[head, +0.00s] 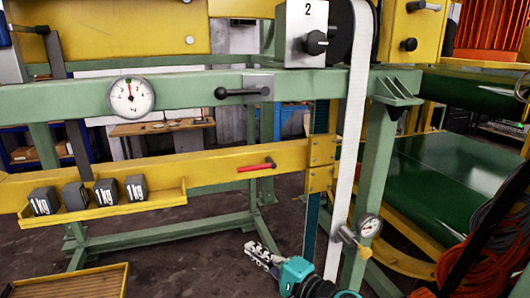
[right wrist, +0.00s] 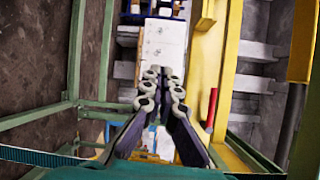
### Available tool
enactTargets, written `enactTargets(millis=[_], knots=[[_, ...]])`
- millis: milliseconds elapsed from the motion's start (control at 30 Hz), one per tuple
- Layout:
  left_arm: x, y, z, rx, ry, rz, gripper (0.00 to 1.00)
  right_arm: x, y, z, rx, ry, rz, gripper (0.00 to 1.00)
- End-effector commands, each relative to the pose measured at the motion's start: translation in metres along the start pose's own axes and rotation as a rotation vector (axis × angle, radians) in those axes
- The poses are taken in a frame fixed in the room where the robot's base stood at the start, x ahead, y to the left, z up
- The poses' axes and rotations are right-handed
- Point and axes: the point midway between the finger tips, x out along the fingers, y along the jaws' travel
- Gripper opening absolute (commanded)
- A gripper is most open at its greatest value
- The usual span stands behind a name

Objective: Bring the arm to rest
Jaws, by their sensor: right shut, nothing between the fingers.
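My right gripper (head: 258,254) is at the bottom middle of the head view, with its teal wrist behind it. It is low, in the open space under the yellow beam (head: 235,162), and touches nothing that I can see. In the right wrist view its two fingers (right wrist: 161,86) are together with nothing between them. My left gripper is in neither view.
A red handle (head: 256,167) sticks out from the yellow beam. A yellow tray (head: 120,208) holds several 1 kg weights at the left. The green frame post (head: 366,180), white belt (head: 349,130) and lower gauge (head: 369,226) stand right of the gripper.

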Motion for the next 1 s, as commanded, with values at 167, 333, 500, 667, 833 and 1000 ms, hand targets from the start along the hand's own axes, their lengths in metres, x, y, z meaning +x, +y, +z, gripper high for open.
enactTargets(millis=[167,333,500,667,833,1000], knots=[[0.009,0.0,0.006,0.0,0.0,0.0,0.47,-0.057,0.078,0.009,-0.407,0.001,0.339,0.0],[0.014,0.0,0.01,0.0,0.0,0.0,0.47,-0.134,0.149,-0.008,-0.755,-0.01,0.697,0.0],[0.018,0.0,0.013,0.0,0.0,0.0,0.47,-0.208,0.189,-0.032,-0.996,-0.024,0.998,0.0],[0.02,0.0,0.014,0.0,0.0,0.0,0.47,-0.246,0.201,-0.046,-1.1,-0.03,1.149,0.0],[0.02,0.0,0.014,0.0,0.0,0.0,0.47,-0.251,0.202,-0.048,-1.115,-0.031,1.172,0.0],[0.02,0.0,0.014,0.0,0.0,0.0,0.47,-0.251,0.202,-0.048,-1.115,-0.031,1.172,0.0]])
